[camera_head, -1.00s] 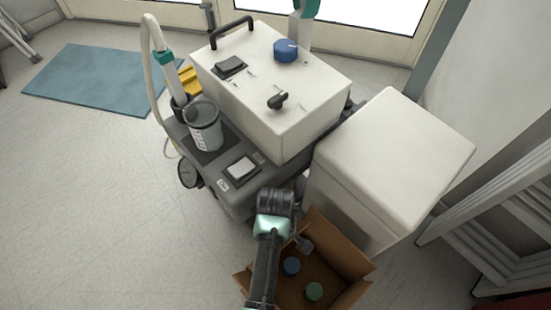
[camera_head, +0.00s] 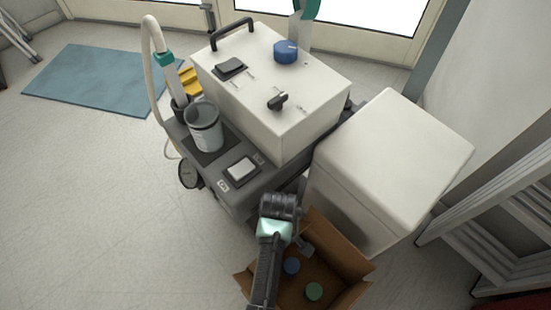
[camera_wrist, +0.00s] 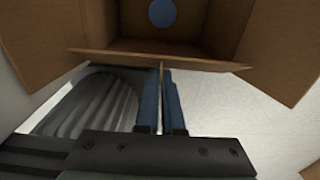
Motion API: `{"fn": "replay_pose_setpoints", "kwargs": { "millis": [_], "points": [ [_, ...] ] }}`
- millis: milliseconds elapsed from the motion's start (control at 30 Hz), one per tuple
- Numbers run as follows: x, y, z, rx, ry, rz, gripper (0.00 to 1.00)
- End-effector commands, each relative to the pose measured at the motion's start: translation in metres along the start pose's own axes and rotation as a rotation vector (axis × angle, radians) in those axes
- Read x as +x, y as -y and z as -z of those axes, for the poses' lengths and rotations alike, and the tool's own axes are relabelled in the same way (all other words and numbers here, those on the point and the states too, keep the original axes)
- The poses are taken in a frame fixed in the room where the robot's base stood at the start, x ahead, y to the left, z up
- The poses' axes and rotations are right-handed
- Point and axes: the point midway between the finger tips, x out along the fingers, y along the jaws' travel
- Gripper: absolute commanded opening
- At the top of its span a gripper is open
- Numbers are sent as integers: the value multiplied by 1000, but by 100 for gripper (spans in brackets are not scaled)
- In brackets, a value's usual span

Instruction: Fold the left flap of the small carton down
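The small brown carton (camera_head: 342,251) stands open on the floor at the bottom of the head view. A blue round item (camera_head: 291,266) and a green round item (camera_head: 314,291) lie inside. My gripper (camera_head: 304,246) is at the carton's upper-left side, partly hidden by my arm. In the wrist view, my gripper's blue fingers (camera_wrist: 161,74) are close together, with only a thin slit between them. Their tips reach the edge of a near flap (camera_wrist: 120,58), seen almost edge-on. Contact is unclear. Other flaps spread outward on the left (camera_wrist: 40,45) and right (camera_wrist: 290,45).
A white box-shaped unit (camera_head: 393,165) stands directly behind the carton. A grey cart with a white compressor (camera_head: 270,100) and a cup (camera_head: 204,128) stands to the left. Grey shelving (camera_head: 490,225) is at the right.

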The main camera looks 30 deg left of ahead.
Motion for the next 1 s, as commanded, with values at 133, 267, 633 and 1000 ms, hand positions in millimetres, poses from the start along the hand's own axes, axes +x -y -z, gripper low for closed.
{"fn": "replay_pose_setpoints", "kwargs": {
  "millis": [133, 267, 633, 1000],
  "points": [
    [-3, 1, -6, 6, -60, 3, 0],
    [-3, 1, -11, 9, -149, 3, 0],
    [11, 0, -28, 11, -490, -1, 0],
    [26, -1, -42, 7, -804, -3, 0]
  ]
}}
